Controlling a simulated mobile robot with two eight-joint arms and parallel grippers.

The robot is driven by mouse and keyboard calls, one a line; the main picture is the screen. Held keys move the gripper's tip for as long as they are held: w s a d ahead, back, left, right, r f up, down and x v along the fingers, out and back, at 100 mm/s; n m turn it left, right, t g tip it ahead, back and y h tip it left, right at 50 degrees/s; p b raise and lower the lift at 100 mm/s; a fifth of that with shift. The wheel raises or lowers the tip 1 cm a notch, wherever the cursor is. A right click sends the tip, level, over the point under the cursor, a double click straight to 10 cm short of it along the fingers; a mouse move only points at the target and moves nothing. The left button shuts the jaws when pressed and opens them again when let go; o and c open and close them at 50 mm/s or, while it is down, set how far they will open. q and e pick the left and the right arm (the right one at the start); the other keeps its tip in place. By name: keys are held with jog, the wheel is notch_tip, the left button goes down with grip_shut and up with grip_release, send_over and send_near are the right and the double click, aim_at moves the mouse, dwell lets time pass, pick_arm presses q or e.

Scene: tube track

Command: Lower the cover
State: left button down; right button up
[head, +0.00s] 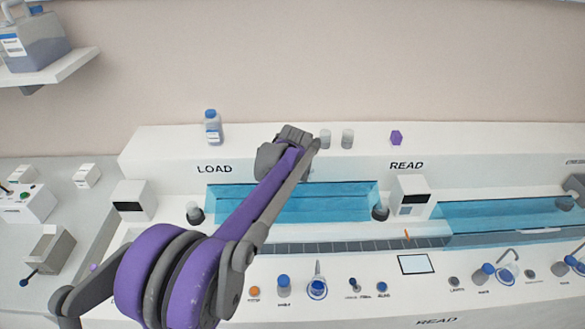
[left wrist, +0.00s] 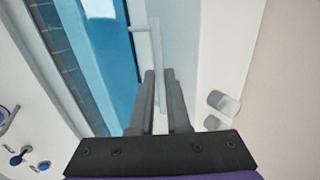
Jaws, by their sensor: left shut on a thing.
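The LOAD cover (head: 335,202) is a clear blue panel over the long trough under the LOAD label. My left arm crosses in front of it and hides its left middle part. My left gripper (left wrist: 160,78) is shut on a thin pale bar (left wrist: 157,42) beside the blue panel (left wrist: 117,70) in the left wrist view. In the head view this gripper (head: 291,138) is at the back edge of the trough, and its fingertips are hidden. I cannot tell the cover's exact tilt. My right gripper is not in view.
A second blue panel (head: 500,210) lies to the right under READ. A white box (head: 409,190) stands between the two. A blue-capped bottle (head: 213,128), two grey cylinders (head: 347,139) and a purple piece (head: 396,137) stand on the back ledge. Several knobs line the front.

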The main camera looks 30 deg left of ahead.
pick_arm(q)
jog(key=s+d+f+t+y+b, duration=0.1)
jog(key=s+d+f, duration=0.4)
jog(key=s, duration=0.5)
jog(key=s+d+f+t+y+b, duration=0.2)
jog(key=s+d+f+t+b, duration=0.2)
jog(key=s, duration=0.6)
jog(key=shift+d+f+y+b, duration=0.3)
jog(key=shift+d+f+b, duration=0.55)
jog(key=shift+d+b, duration=0.55)
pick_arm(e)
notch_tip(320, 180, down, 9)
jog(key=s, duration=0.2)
pick_arm(q)
jog(key=shift+d, duration=0.1)
jog(key=c, duration=0.8)
grip_release()
jog(key=c, duration=0.4)
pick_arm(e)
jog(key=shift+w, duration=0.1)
pick_arm(q)
jog(key=shift+o, duration=0.2)
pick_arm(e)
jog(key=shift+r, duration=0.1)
